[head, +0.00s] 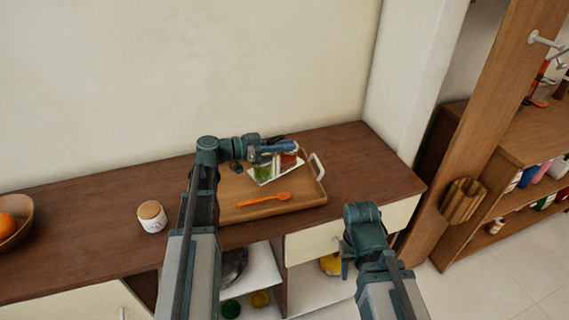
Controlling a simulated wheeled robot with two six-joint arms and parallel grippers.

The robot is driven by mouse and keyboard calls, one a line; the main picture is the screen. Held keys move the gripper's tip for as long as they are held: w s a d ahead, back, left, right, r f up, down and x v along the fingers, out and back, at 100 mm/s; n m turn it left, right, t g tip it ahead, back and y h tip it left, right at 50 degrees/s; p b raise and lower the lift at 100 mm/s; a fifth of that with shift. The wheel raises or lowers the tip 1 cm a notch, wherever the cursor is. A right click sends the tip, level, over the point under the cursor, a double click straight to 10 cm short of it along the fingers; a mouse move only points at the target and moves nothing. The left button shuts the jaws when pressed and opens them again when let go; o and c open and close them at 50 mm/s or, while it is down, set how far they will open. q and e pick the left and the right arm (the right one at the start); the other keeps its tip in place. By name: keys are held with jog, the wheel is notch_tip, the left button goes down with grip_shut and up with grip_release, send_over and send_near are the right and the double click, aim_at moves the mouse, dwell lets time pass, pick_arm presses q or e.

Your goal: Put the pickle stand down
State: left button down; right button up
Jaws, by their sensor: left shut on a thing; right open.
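The pickle stand (264,176) is a small white holder with green and red contents. It is over the wooden tray (233,213), and I cannot tell whether its base touches the tray. My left gripper (272,156) reaches in from the left and is shut on the stand's upper part, hiding some of it. My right gripper (344,257) is open and empty, low in front of the cabinet, apart from the stand.
An orange spoon (266,199) lies in the tray's front part. A white jar with a wooden lid (152,216) and a bowl of oranges (14,219) stand to the left. The countertop's right end (373,160) is clear.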

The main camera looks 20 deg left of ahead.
aim_at(285, 164)
pick_arm(q)
notch_tip(285, 164, down, 4)
jog(key=b, duration=0.3)
jog(key=shift+b, duration=0.4)
jog(key=shift+r, duration=0.2)
jog(key=shift+f, duration=0.1)
jog(key=c, duration=1)
grip_release()
